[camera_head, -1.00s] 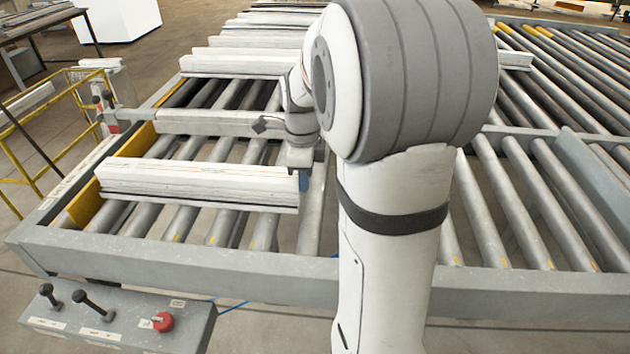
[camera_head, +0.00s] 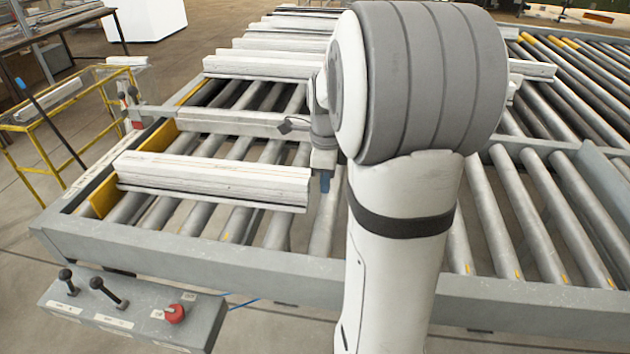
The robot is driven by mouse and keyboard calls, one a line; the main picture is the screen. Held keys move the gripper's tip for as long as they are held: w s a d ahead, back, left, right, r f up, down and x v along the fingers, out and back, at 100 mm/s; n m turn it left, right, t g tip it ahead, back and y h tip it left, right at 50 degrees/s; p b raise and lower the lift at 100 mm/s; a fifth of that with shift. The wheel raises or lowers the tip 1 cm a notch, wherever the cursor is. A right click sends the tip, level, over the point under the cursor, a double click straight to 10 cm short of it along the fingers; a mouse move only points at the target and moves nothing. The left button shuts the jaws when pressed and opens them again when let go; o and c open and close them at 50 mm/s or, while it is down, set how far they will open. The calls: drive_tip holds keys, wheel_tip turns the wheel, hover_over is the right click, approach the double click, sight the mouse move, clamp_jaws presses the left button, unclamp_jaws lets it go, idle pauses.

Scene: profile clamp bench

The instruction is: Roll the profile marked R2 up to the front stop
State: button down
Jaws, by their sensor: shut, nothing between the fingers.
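A long white profile (camera_head: 215,178) lies across the rollers nearest the front rail. No R2 mark can be read on it. Its left end meets or overlaps a yellow stop plate (camera_head: 103,197) at the left rail; I cannot tell whether they touch.
A control box (camera_head: 130,310) with levers and a red button stands in front. Bare rollers (camera_head: 545,205) run to the right of my arm.

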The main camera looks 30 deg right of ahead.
wheel_tip(320, 180, up, 10)
drive_tip(key=shift+s+d+b, duration=0.35)
drive_tip(key=shift+s+d, duration=0.05)
drive_tip(key=shift+s, duration=0.05)
drive_tip(key=s+a+f+n+t, duration=0.1)
drive_tip(key=s+a+f+n, duration=0.3)
drive_tip(key=s+a+n, duration=0.3)
drive_tip(key=s+a+f+n+t, duration=0.2)
drive_tip(key=s+a+n, duration=0.5)
drive_tip(key=n, duration=1.1)
drive_tip(key=shift+s+a+f, duration=0.3)
drive_tip(key=shift+a+f, duration=0.6)
drive_tip(key=shift+a, duration=0.1)
drive_tip(key=c, duration=2.1)
unclamp_jaws()
